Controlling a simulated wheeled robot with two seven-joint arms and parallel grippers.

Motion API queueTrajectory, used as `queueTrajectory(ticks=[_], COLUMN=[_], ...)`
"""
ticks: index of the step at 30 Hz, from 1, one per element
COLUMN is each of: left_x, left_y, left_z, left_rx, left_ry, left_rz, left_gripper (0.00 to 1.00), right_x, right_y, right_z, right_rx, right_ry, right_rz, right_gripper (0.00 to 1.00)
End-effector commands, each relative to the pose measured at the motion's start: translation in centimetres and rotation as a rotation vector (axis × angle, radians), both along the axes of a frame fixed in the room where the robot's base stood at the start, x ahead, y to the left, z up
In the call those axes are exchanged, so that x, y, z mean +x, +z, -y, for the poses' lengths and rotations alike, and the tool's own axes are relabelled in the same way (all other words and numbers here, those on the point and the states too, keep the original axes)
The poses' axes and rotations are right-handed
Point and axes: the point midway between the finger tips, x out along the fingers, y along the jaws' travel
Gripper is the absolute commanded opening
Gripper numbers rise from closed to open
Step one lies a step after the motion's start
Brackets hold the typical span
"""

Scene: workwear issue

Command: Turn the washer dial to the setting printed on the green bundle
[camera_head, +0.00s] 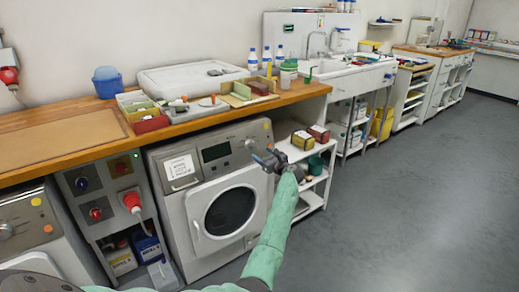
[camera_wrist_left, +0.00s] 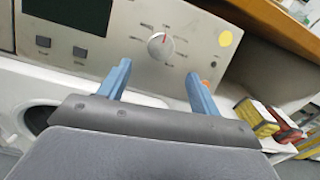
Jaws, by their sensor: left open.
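The washer (camera_head: 222,192) stands under the wooden worktop, with a dark display and a round dial (camera_head: 249,144) on its panel. In the left wrist view the dial (camera_wrist_left: 160,46) is silver, with a red mark pointing up and slightly right; small printed words ring it, too small to read surely. My left gripper (camera_head: 265,159) is in front of the panel's right end. Its blue fingers (camera_wrist_left: 159,70) are open and empty, either side of the dial in the picture and apart from it. I cannot make out a green bundle for certain. My right gripper is not in view.
A white label card (camera_head: 180,168) is on the washer's panel. A low shelf unit (camera_head: 311,200) with boxes stands right of the washer. Trays and bottles crowd the worktop (camera_head: 60,138). A socket panel (camera_head: 104,190) is at left. The grey floor (camera_head: 420,190) is clear.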

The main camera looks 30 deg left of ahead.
Motion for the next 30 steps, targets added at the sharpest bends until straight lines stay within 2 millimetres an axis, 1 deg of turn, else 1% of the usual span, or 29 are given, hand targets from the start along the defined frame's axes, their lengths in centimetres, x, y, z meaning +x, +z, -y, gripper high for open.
queueTrajectory(ticks=[3,8,11,18,21,27,30], left_x=[0.0,0.3,0.7,2.0,2.5,2.9,2.9], left_y=[0.0,0.2,0.2,0.2,0.3,0.1,0.1], left_z=[0.1,-0.6,-1.7,-5.0,-6.0,-7.1,-7.2], left_rx=[-0.026,-0.033,-0.031,-0.031,-0.03,-0.032,-0.032], left_ry=[0.0,0.002,0.001,0.002,0.001,0.001,0.001], left_rz=[0.065,0.089,0.087,0.086,0.086,0.086,0.086], left_gripper=[0.64,0.64,0.64,0.64,0.64,0.64,0.64], right_x=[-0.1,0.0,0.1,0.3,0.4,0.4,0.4], right_y=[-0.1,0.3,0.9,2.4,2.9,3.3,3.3], right_z=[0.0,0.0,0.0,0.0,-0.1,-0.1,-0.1], right_rx=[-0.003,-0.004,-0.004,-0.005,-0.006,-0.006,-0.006], right_ry=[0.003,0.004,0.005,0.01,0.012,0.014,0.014], right_rz=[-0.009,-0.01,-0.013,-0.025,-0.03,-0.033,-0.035], right_gripper=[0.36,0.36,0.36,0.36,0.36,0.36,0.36])
